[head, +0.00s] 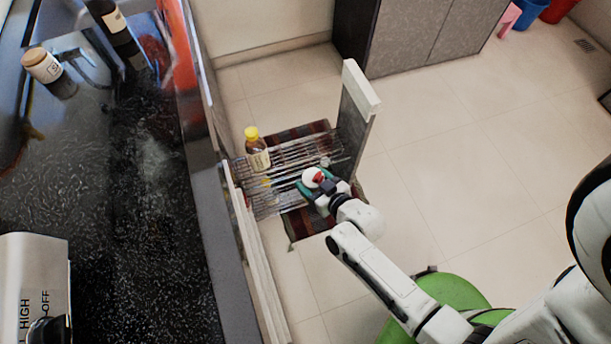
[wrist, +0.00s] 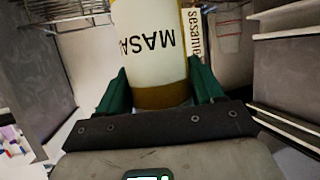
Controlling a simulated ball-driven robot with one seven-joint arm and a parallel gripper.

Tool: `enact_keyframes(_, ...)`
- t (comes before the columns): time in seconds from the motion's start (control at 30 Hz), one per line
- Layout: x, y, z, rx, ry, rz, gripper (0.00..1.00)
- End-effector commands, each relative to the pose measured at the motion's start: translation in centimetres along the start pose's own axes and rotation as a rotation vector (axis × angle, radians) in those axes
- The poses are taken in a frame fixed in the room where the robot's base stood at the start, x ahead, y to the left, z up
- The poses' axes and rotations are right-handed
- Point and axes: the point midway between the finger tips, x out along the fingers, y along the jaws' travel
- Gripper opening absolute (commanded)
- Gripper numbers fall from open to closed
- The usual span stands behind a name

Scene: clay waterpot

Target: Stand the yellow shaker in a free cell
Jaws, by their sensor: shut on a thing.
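My gripper (head: 319,184) is shut on a shaker with a yellow-brown body (wrist: 163,96) and a large white label, which I take for the yellow shaker. The shaker is over the right part of a pulled-out wire rack (head: 287,152). Its base and height above the rack cannot be told. A bottle with a yellow cap (head: 257,150) stands at the rack's left; the cells are too fine to make out.
A tall grey panel with a white edge (head: 357,115) rises at the rack's right end. Tiled floor (head: 450,170) is open to the right.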

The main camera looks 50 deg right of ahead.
Motion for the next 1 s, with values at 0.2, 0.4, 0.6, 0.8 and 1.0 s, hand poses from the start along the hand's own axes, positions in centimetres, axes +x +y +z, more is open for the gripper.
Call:
enact_keyframes(0.2,0.6,0.5,-0.1,0.001,0.004,0.005,0.33)
enact_keyframes(0.4,1.8,0.8,-0.5,0.000,0.003,0.005,0.33)
enact_keyframes(0.6,3.1,1.3,-1.0,0.000,0.003,0.005,0.33)
enact_keyframes(0.8,4.3,1.8,-1.6,0.001,0.003,0.005,0.33)
enact_keyframes(1.0,5.6,2.2,-2.1,0.001,0.003,0.005,0.33)
